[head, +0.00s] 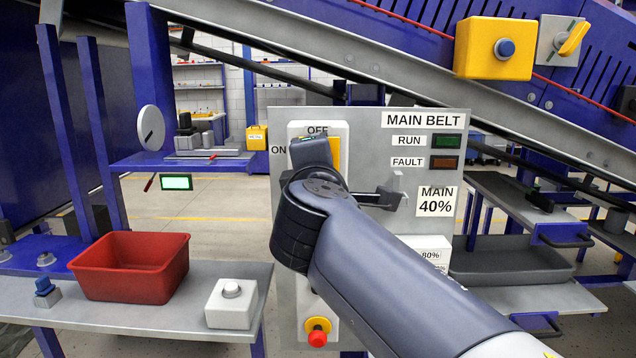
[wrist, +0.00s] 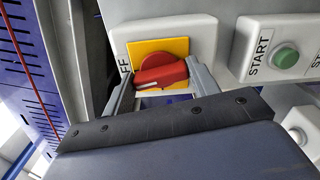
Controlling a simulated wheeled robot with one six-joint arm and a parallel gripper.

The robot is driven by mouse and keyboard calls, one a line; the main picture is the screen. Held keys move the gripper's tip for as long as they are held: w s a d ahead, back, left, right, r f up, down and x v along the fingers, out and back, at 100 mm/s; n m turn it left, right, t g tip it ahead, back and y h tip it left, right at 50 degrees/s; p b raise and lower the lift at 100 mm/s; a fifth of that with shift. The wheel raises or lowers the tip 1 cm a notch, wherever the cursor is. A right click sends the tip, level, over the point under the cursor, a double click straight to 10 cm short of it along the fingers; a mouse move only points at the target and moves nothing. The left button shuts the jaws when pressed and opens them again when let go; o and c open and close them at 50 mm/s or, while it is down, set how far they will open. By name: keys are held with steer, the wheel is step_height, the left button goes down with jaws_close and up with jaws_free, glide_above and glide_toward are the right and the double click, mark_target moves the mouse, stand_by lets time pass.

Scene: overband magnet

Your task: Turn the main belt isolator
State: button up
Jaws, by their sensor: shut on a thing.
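The main belt isolator is a red rotary handle (wrist: 160,76) on a yellow plate (wrist: 160,47), set on a white box (head: 343,130). In the wrist view my gripper (wrist: 162,78) has one finger at each end of the handle and is shut on it. The handle lies nearly level there, slightly tilted, its white mark on the left side towards the partly covered OFF label. In the head view my wrist hides the handle; the OFF label shows above it and ON to its left.
The grey panel (head: 365,120) carries a MAIN BELT sign (head: 415,120) and RUN and FAULT lamps. A START button box (wrist: 280,55) sits close to my gripper. A red-yellow stop button (head: 318,335) is below. A red bin (head: 130,265) stands on the left bench; a conveyor crosses above.

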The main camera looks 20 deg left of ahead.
steer(key=shift+f+m+b, duration=0.1)
steer(key=shift+m+b, duration=0.7)
steer(key=shift+m, duration=0.2)
steer(key=o, duration=1)
steer(key=v, duration=1)
steer(key=shift+s+b, duration=0.35)
steer(key=shift+s, duration=0.05)
steer(key=p+x, duration=0.1)
steer(key=x, duration=0.9)
steer(key=shift+w, duration=0.4)
